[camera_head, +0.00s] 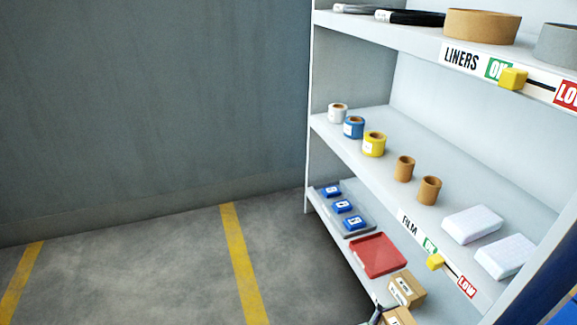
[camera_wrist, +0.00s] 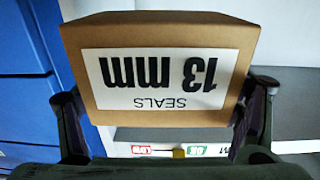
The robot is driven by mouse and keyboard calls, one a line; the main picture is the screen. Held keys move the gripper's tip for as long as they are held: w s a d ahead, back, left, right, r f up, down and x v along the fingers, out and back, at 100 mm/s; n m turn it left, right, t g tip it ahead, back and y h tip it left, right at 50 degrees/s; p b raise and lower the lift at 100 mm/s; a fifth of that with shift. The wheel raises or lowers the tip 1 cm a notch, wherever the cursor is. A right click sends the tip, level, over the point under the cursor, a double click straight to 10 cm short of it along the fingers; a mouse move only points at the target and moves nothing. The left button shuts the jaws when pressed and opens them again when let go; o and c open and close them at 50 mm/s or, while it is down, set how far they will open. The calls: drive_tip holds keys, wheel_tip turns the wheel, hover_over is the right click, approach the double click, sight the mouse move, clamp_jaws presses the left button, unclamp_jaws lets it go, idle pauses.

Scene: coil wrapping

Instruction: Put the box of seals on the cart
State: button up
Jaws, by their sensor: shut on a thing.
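My gripper (camera_wrist: 163,105) is shut on a cardboard box of seals (camera_wrist: 160,30), its fingers on the box's left and right sides. The box's white label reads "SEALS 13 mm", upside down in the wrist view. In the head view, a cardboard box (camera_head: 398,317) shows at the bottom edge beside a dark part of my gripper (camera_head: 376,316); most of it is cut off. Another small cardboard box (camera_head: 407,289) sits behind it on the lower shelf. I cannot make out a cart in either view.
A white shelf unit (camera_head: 350,128) fills the right, with tape rolls, white packs and a red tray (camera_head: 378,255). Several blue boxes (camera_head: 342,206) lie at its lower left. A blue panelled thing (camera_wrist: 25,60) stands left in the wrist view. The floor (camera_head: 150,270) is clear.

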drive_tip(key=w+a+f+n+t+y, duration=0.1)
drive_tip(key=w+a+f+t, duration=0.1)
drive_tip(key=w+a, duration=0.5)
drive_tip(key=w+a+f+n+t+y+p, duration=0.1)
drive_tip(key=w+a+f+n+t, duration=0.1)
drive_tip(key=a, duration=1)
drive_tip(key=w+a+f+n+t+y, duration=0.1)
drive_tip(key=w+a+f+t, duration=0.1)
drive_tip(key=w+a, duration=0.5)
wheel_tip(320, 180, up, 9)
drive_tip(key=s+a+n+t+y+p, duration=0.2)
drive_tip(key=n+t+y+p, duration=0.2)
drive_tip(key=p, duration=1.1)
drive_tip(key=shift+n+y+p, duration=0.3)
drive_tip(key=shift+y+p, duration=0.05)
drive_tip(key=shift+y, duration=0.35)
